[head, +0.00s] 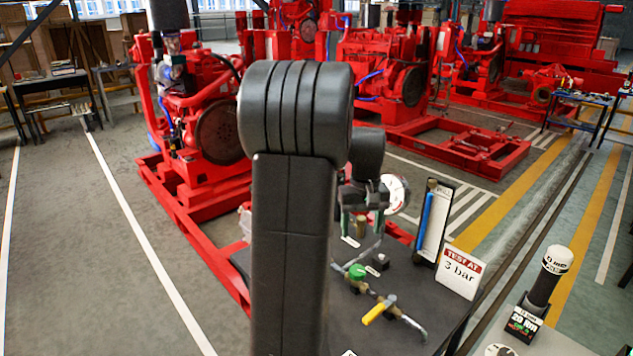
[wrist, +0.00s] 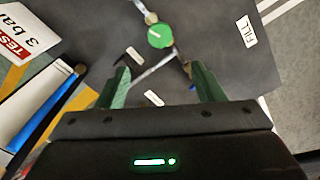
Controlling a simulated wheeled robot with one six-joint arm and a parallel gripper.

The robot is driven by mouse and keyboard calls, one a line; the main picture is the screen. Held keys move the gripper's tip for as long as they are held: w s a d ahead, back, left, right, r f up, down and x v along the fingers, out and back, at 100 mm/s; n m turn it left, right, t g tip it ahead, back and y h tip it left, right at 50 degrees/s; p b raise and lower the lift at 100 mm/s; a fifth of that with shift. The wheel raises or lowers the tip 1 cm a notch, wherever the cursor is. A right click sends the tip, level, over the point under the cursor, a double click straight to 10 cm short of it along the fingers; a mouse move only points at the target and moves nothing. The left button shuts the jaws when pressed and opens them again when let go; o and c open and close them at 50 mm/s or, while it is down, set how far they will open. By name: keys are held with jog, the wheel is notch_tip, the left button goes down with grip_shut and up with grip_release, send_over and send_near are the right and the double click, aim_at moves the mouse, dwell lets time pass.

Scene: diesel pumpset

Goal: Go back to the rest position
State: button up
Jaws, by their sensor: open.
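My gripper (head: 364,222) hangs over the dark test bench in the head view, partly behind my own arm. In the wrist view my gripper (wrist: 160,82) has its two green fingers spread apart, with nothing held between them. The green round knob (head: 357,271) stands on the pipework below and in front of the gripper. It also shows in the wrist view (wrist: 160,37), beyond the fingertips. A yellow-handled lever (head: 373,314) is nearer on the same pipework. A round dial gauge (head: 397,193) is just right of the gripper.
A "TEST AT 3 bar" sign (head: 461,273) and an upright panel with a blue column (head: 432,222) stand at the bench's right. A black device with a white top (head: 545,278) is further right. Red pumpsets (head: 205,130) fill the back. Open floor (head: 60,250) lies left.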

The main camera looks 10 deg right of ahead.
aim_at(359, 270)
notch_tip(359, 270, down, 13)
jog(key=shift+f, duration=0.1)
dwell(0.3)
dwell(0.4)
notch_tip(359, 270, up, 14)
notch_tip(359, 270, down, 14)
jog(key=m, duration=1)
jog(key=shift+s+d, duration=0.1)
jog(key=shift+d, duration=0.05)
jog(key=m, duration=0.5)
jog(key=shift+m, duration=0.3)
jog(key=m, duration=0.5)
jog(key=shift+s+p, duration=0.1)
jog(key=shift+p, duration=0.25)
